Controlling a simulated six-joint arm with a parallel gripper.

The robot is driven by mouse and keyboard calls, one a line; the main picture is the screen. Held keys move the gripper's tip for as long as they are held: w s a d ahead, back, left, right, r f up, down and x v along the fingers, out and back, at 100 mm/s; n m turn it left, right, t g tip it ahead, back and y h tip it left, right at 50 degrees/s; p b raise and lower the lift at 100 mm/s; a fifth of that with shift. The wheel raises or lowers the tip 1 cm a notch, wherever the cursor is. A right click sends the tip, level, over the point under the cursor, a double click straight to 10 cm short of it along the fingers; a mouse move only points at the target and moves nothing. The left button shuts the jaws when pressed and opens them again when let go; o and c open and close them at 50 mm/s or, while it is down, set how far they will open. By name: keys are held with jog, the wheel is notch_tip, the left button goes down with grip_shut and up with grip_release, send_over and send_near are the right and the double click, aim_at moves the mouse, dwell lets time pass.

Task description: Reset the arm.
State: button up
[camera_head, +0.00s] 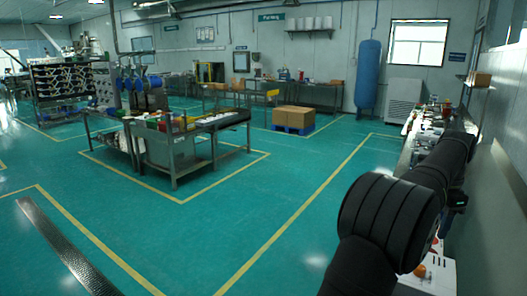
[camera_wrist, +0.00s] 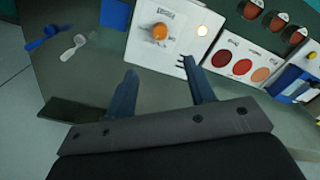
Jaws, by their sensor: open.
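My gripper (camera_wrist: 160,90) shows in the wrist view with its two dark blue fingers spread apart. It is open, and nothing is between the fingers. Below and beyond it is a grey-green table top (camera_wrist: 95,75). A white control box (camera_wrist: 172,32) with an orange knob (camera_wrist: 160,32) and a lit round light (camera_wrist: 202,30) sits just beyond the fingertips. In the head view my black arm stretches along the right side over the bench; the gripper itself cannot be made out there. The orange knob (camera_head: 420,271) shows below my arm.
A white card with red and orange discs (camera_wrist: 240,66) lies right of the box. Dark cups (camera_wrist: 275,22), a blue item (camera_wrist: 290,85), a blue scoop (camera_wrist: 42,38) and a white spoon (camera_wrist: 73,45) are nearby.

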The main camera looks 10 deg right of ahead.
notch_tip(320, 180, down, 15)
jog(key=shift+f, duration=0.15)
jog(key=shift+r+n, duration=0.25)
jog(key=shift+n, duration=0.55)
jog(key=n, duration=1.1)
jog(key=shift+n, duration=0.3)
jog(key=n, duration=0.4)
jog(key=shift+n, duration=0.3)
